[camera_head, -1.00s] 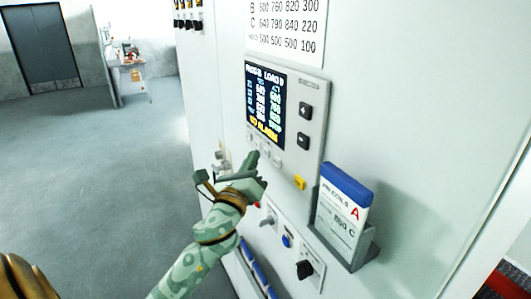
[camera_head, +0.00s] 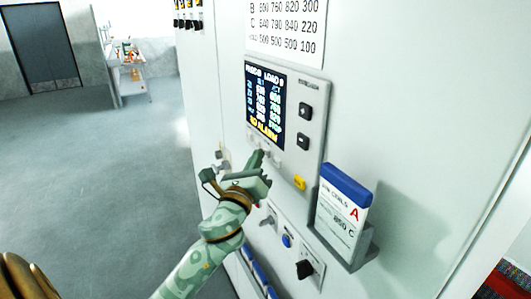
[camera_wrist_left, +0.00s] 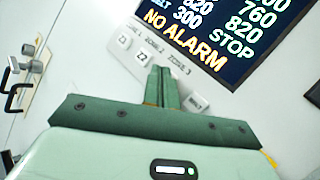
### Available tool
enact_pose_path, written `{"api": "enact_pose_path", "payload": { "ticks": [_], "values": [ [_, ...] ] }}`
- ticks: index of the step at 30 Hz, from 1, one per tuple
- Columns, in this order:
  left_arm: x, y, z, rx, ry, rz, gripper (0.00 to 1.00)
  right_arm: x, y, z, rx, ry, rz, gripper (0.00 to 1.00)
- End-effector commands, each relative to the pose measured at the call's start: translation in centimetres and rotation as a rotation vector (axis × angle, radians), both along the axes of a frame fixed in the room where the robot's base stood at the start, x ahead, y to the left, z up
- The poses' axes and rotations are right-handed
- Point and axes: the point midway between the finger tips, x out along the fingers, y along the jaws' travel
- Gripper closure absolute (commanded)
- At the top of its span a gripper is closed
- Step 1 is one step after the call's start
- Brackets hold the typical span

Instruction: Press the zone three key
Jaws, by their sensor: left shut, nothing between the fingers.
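The control panel (camera_head: 315,125) on the pale cabinet has a lit display (camera_head: 265,105) with "NO ALARM" on its bottom line. Below it is a row of small light keys. In the left wrist view the Z1 key (camera_wrist_left: 122,41) and Z2 key (camera_wrist_left: 143,57) show, with the printed "ZONE 3" label (camera_wrist_left: 180,65) to their right. The zone three key is hidden behind my fingertips. My left gripper (camera_head: 258,156) is shut and empty, its tips at the key row; it also shows in the left wrist view (camera_wrist_left: 161,78). I cannot tell whether the tips touch the key. My right gripper is not visible.
Below are a blue button (camera_head: 287,241) and a black knob (camera_head: 305,269). A card holder (camera_head: 357,247) juts out at the right.

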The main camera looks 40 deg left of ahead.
Motion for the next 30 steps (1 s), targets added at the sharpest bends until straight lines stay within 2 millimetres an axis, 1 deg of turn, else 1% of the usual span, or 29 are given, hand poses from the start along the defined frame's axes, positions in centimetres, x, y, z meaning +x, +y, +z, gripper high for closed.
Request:
{"api": "enact_pose_path", "payload": {
  "ticks": [20,30],
  "values": [
    [0.4,-0.2,0.0,0.000,0.001,0.000,1.00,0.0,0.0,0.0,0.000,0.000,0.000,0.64],
    [-0.8,0.3,0.0,-0.001,0.000,-0.002,1.00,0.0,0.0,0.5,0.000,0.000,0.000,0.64]
  ]
}}
